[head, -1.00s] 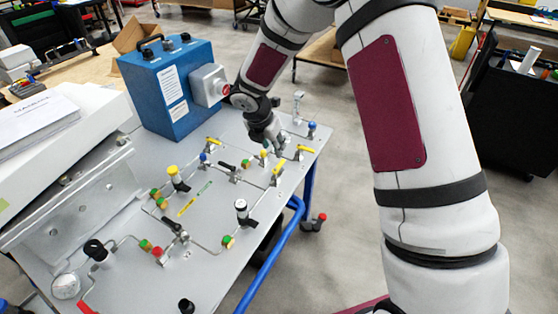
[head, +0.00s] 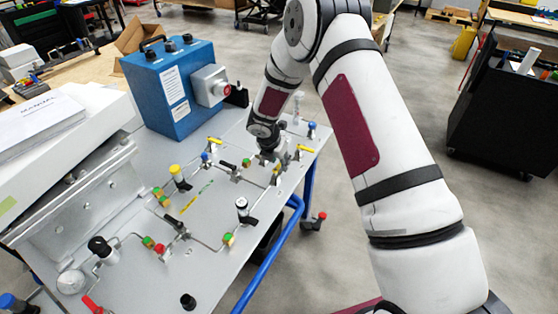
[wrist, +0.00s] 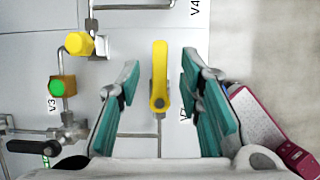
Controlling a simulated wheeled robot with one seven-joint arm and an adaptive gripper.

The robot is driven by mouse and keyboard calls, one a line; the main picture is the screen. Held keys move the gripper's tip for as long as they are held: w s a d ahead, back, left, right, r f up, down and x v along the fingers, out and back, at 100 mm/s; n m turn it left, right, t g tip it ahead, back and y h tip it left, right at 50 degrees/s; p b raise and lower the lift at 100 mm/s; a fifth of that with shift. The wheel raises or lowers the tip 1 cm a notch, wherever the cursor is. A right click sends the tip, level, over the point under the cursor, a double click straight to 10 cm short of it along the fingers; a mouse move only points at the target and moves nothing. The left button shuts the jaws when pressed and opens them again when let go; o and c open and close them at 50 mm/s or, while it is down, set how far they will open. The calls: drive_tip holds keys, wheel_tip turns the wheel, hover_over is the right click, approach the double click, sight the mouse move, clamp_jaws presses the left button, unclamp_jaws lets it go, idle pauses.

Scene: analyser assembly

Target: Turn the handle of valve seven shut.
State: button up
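In the wrist view a yellow valve handle (wrist: 159,78) stands lengthwise between the two teal fingers of my gripper (wrist: 160,88). The gripper is open, with a gap on each side of the handle. A label beside it begins with V, but the right finger hides its number, so I cannot read it as seven. In the head view my gripper (head: 270,152) points down over the far right part of the panel, close to a yellow handle (head: 278,171). Its fingertips are hard to make out there.
Another yellow knob (wrist: 79,44) and a green-capped brass fitting (wrist: 58,88) lie left of the gripper, near label V3. A black handle (wrist: 35,147) is at lower left. A blue box (head: 170,90) stands behind the panel (head: 215,270). Bare floor is to the right.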

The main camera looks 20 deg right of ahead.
clamp_jaws()
drive_tip(key=shift+m+b, duration=0.3)
drive_tip(key=m+b, duration=0.1)
drive_tip(key=m+g+b, duration=0.1)
drive_tip(key=m, duration=0.1)
drive_tip(key=shift+s+d+f+h, duration=0.1)
drive_tip(key=shift+d+h, duration=0.1)
drive_tip(key=shift+h, duration=0.2)
drive_tip(key=m+b, duration=0.1)
drive_tip(key=m+g+b, duration=0.1)
drive_tip(key=m+b, duration=0.1)
drive_tip(key=shift+s+d+m+h, duration=0.15)
drive_tip(key=shift+s+m+h, duration=0.15)
drive_tip(key=shift+s, duration=0.1)
drive_tip(key=m+g+b, duration=0.1)
drive_tip(key=m, duration=0.1)
drive_tip(key=s+m+g+b, duration=0.1)
drive_tip(key=m+b, duration=0.1)
drive_tip(key=m, duration=0.1)
drive_tip(key=shift+s+g, duration=0.1)
drive_tip(key=shift+g, duration=0.2)
drive_tip(key=m+b, duration=0.1)
drive_tip(key=m, duration=0.1)
drive_tip(key=m+g+y+b, duration=0.1)
drive_tip(key=m, duration=0.1)
drive_tip(key=s+m, duration=0.1)
drive_tip(key=shift+a+m+g+b, duration=0.3)
drive_tip(key=shift+m+g+b, duration=0.1)
drive_tip(key=shift+s, duration=0.1)
